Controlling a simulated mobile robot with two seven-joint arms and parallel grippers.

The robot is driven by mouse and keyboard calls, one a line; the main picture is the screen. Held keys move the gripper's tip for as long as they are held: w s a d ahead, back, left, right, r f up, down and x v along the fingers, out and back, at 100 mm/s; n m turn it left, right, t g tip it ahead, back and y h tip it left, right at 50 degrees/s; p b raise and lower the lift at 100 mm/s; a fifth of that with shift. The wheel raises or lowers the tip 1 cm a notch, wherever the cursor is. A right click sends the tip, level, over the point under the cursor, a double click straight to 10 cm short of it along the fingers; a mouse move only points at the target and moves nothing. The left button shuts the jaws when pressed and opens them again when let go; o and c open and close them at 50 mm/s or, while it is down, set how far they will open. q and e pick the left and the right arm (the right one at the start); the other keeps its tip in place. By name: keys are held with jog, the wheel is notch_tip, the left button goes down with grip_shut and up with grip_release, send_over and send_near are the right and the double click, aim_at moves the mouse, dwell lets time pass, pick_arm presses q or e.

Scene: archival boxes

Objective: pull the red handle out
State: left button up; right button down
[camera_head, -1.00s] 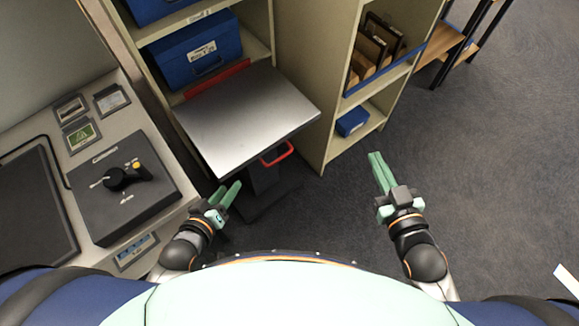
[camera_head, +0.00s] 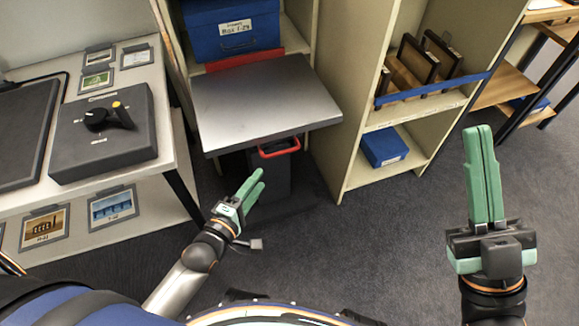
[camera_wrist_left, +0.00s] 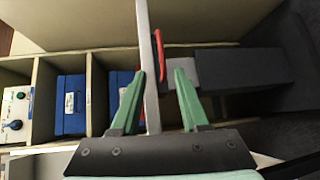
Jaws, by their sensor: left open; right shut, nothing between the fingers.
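The red handle (camera_head: 279,148) is a small U-shaped bar under the front edge of the grey metal shelf board (camera_head: 262,98). My left gripper (camera_head: 254,182) is open and empty, below and just in front of the handle in the head view. In the left wrist view the board shows edge-on between my open green fingers (camera_wrist_left: 160,76), with the red handle (camera_wrist_left: 159,52) beyond the fingertips beside it. I see no contact with the handle. My right gripper (camera_head: 481,130) is shut and empty, held out over the floor at the right.
A blue box (camera_head: 232,30) stands behind the board, with a red strip before it. A desk with a black control box (camera_head: 104,135) is at the left. A shelf with wooden frames and a small blue box (camera_head: 384,147) is at the right. The carpet between is clear.

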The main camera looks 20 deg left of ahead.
aim_at(281, 153)
pick_arm(q)
jog(key=shift+n, duration=0.4)
jog(key=b+x, duration=0.5)
jog(key=x, duration=0.7)
jog(key=shift+w+d+f, duration=0.15)
jog(key=shift+w, duration=0.15)
pick_arm(e)
jog(key=shift+y, duration=0.4)
jog(key=f, duration=0.4)
jog(key=shift+s+f, duration=0.3)
jog(key=shift+s, duration=0.1)
pick_arm(q)
jog(key=shift+c, duration=0.4)
grip_shut()
